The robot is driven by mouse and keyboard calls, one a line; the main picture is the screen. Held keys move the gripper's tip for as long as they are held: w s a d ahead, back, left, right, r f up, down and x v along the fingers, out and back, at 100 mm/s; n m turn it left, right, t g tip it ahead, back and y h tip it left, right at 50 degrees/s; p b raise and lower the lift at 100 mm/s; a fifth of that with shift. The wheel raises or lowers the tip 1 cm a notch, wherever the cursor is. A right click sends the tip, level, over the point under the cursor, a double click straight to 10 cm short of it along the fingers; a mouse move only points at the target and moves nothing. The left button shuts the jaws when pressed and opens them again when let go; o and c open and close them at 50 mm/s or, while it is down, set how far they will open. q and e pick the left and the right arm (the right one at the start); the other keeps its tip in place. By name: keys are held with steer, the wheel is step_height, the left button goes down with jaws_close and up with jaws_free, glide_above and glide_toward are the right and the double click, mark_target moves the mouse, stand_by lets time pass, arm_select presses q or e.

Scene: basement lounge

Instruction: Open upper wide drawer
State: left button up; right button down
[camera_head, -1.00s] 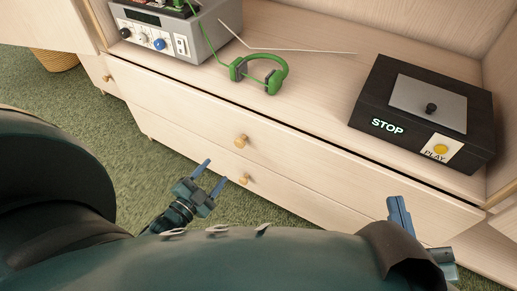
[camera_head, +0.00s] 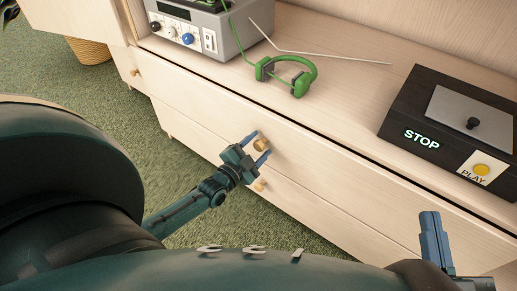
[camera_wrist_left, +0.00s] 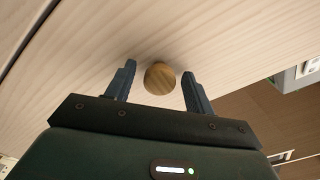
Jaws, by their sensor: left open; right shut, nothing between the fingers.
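The upper wide drawer (camera_head: 330,165) is a pale wood front below the cabinet top, and it looks shut. Its round wooden knob (camera_head: 261,145) sits near the middle of the front. My left gripper (camera_head: 259,144) is open at this knob, with a blue finger on either side. In the left wrist view the knob (camera_wrist_left: 160,78) lies between the two open fingers (camera_wrist_left: 157,88), with gaps on both sides. My right gripper (camera_head: 433,238) is at the lower right, its blue fingers together and empty, in front of the cabinet.
A lower drawer knob (camera_head: 260,185) is just below my left gripper. On the cabinet top are green headphones (camera_head: 298,80), a grey device with knobs (camera_head: 205,30), a white rod (camera_head: 330,56) and a black STOP/PLAY box (camera_head: 440,120). Green carpet (camera_head: 130,115) lies in front.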

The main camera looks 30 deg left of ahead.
arm_select(q)
steer(key=shift+w, duration=0.35)
steer(key=shift+c, duration=0.4)
jaws_close()
